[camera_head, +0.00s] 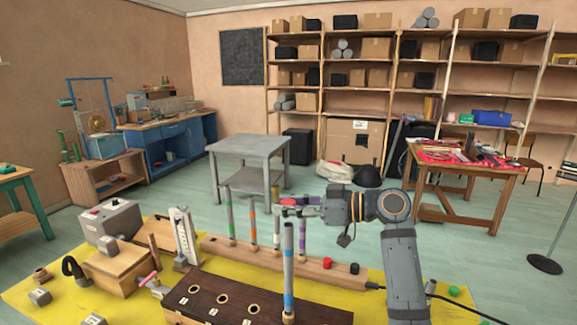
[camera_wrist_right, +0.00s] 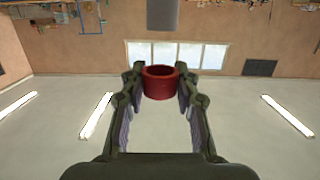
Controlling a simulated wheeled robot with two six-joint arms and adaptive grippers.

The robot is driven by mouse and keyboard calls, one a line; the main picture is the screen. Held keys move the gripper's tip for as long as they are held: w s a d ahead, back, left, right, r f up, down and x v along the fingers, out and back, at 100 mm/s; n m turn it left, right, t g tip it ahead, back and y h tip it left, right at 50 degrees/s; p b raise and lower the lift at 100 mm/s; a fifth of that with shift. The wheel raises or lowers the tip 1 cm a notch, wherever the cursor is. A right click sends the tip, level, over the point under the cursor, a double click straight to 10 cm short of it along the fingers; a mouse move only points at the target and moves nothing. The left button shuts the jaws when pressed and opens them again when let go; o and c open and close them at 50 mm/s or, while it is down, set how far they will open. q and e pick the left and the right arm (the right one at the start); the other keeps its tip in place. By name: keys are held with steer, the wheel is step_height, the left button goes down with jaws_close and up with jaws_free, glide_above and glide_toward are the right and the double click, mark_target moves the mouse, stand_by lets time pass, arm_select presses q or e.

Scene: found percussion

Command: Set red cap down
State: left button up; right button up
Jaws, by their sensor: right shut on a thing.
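My right gripper (camera_head: 284,207) is shut on a red cap (camera_wrist_right: 160,83), which sits between its fingertips in the right wrist view. The held cap also shows as a small red shape (camera_head: 288,202) in the head view, partly covered by the fingers. The gripper is above the upright tubes over the yellow-topped table. A second red cap (camera_head: 326,263) rests on the long wooden block (camera_head: 275,259), beside a black cap (camera_head: 353,268). A green cap (camera_head: 454,291) lies farther right. My left gripper is not in view.
Upright tubes with green (camera_head: 229,212), orange (camera_head: 252,213) and blue (camera_head: 288,268) bands stand close below and around the gripper. A dark wooden box with holes (camera_head: 208,300) is in front. Boxes and a metal gauge (camera_head: 183,235) fill the left side.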

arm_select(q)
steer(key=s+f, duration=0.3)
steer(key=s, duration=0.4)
